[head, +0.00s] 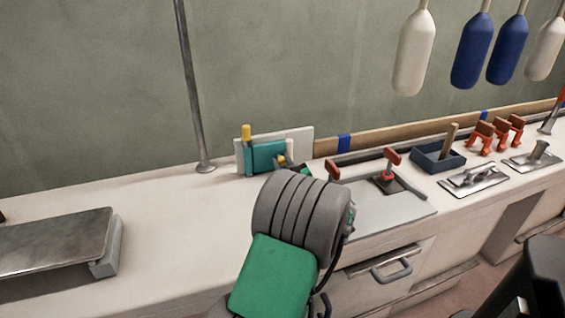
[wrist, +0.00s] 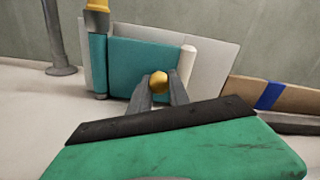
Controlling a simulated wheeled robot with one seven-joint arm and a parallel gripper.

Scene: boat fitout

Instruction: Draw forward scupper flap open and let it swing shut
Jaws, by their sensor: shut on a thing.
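The scupper flap (wrist: 135,62) is a teal panel standing upright in front of a pale backing plate (wrist: 215,62). It also shows in the head view (head: 262,158), behind my arm. A yellow-topped post (wrist: 97,18) stands at its left edge, and a pale post (wrist: 187,62) stands near its right edge. My gripper (wrist: 160,92) is shut on a small yellow knob (wrist: 158,80) in front of the flap's lower right. The fingers hide how the knob joins the flap. In the head view my arm hides most of the gripper.
A metal pole (head: 192,90) rises from the deck left of the flap. A wooden rail (head: 370,138) runs to its right. The deck left of the flap is mostly clear.

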